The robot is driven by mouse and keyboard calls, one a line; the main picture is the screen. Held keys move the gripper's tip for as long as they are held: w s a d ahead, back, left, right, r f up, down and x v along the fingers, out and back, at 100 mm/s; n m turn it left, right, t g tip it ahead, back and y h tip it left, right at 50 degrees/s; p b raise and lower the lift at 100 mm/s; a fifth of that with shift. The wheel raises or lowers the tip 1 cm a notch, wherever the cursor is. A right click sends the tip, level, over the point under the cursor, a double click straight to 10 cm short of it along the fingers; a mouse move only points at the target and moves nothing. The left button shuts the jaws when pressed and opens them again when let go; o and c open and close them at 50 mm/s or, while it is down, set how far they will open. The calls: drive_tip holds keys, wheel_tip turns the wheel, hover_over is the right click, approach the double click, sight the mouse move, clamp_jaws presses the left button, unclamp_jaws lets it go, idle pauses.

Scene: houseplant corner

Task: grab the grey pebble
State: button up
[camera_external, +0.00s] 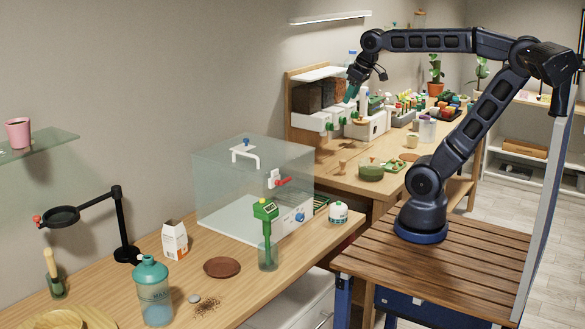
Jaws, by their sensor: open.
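The grey pebble (194,299) is a small, pale, rounded stone on the near wooden bench. It lies just right of the blue bottle and beside a small patch of brown crumbs (207,306). My gripper (350,95) is far from it, raised at the back over the far bench near the shelf unit. It is small in this view and angled downward. Its fingers are open, and I see nothing held between them.
Around the pebble stand the blue bottle (154,292), a brown saucer (222,267), a green-handled meter in a glass (267,236) and a white carton (175,241). A clear glass box (245,187) stands between my gripper and the pebble. A magnifier stand (122,225) rises at left.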

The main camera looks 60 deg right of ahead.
drive_tip(key=w+a+r+n, duration=0.2)
drive_tip(key=w+a, duration=0.3)
drive_tip(key=a, duration=0.4)
drive_tip(key=w+a+r+n+g+y, duration=0.1)
drive_tip(key=w+a+r+n, duration=0.1)
drive_tip(key=w+a, duration=0.45)
drive_tip(key=w+a+r+n, duration=0.2)
drive_tip(key=w+a+n, duration=0.1)
drive_tip(key=a, duration=0.8)
drive_tip(key=n+g+y, duration=0.2)
drive_tip(key=n+g, duration=0.1)
drive_tip(key=n, duration=0.4)
hover_over(194, 296)
drive_tip(key=d, duration=0.3)
wheel_tip(194, 296, down, 9)
drive_tip(key=d+f+x, duration=0.1)
drive_tip(key=d+x, duration=0.1)
drive_tip(key=x, duration=1)
drive_tip(key=s+d+x, duration=0.1)
drive_tip(key=d+x, duration=0.2)
drive_tip(key=x, duration=1)
drive_tip(key=d+f+x, duration=0.1)
drive_tip(key=d+x, duration=0.2)
drive_tip(key=x, duration=0.9)
drive_tip(key=shift+s+d+f, duration=0.15)
drive_tip(key=shift+s+f, duration=0.05)
drive_tip(key=shift+f, duration=0.3)
drive_tip(key=c, duration=1.1)
